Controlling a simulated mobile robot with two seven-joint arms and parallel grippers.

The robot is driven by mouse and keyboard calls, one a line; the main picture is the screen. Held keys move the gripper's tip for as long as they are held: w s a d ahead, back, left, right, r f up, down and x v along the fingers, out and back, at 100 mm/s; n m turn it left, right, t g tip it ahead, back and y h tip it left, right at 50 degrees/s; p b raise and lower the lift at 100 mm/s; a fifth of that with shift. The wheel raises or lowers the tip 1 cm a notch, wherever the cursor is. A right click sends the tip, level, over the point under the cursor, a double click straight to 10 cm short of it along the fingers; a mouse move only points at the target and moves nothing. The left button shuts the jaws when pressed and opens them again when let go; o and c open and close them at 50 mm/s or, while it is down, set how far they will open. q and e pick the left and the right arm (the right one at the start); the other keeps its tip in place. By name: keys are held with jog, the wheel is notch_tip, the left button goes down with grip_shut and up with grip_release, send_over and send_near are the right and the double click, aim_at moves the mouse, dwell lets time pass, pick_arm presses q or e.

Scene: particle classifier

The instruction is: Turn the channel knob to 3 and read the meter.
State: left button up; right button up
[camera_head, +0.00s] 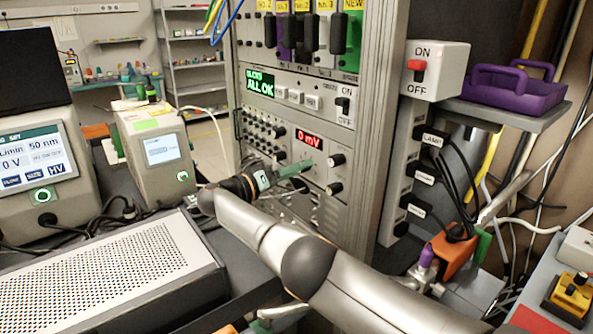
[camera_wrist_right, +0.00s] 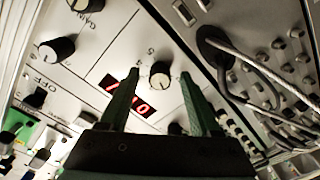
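The meter (camera_head: 309,137) shows a red "0 mV" on the grey rack panel in the head view. Its red display (camera_wrist_right: 127,96) also shows in the right wrist view, partly behind a finger. My right gripper (camera_head: 303,166) is at the panel, just below the meter. In the right wrist view my right gripper (camera_wrist_right: 160,76) has its green fingers apart, with a white-capped black knob (camera_wrist_right: 160,74) between the tips. I cannot tell whether they touch it, nor read its setting. Two larger knobs, an upper (camera_head: 337,160) and a lower (camera_head: 333,188), sit right of the gripper.
Above is a green "ALL OK" display (camera_head: 260,85) with an on/off switch (camera_head: 344,102). Cables hang from a socket strip (camera_head: 401,170) right of the rack. A perforated-top box (camera_head: 110,275) and instruments, including a small one (camera_head: 160,150), fill the left side.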

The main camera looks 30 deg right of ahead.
pick_arm(q)
jog(key=shift+a+f, duration=0.2)
jog(key=shift+f, duration=0.05)
pick_arm(e)
grip_shut()
jog(key=shift+m, duration=0.3)
pick_arm(q)
jog(key=shift+m+h, duration=0.3)
jog(key=d+f+b, duration=0.1)
jog(key=b, duration=0.1)
jog(key=f+b, duration=0.2)
jog(key=b, duration=0.1)
jog(key=w+d+f+b, duration=0.1)
jog(key=f+b, duration=0.1)
jog(key=b, duration=0.1)
jog(key=shift+d, duration=0.3)
pick_arm(e)
jog(key=m, duration=1.7)
jog(key=shift+w, duration=0.1)
pick_arm(q)
jog(key=shift+b, duration=0.3)
pick_arm(e)
jog(key=shift+m, duration=0.3)
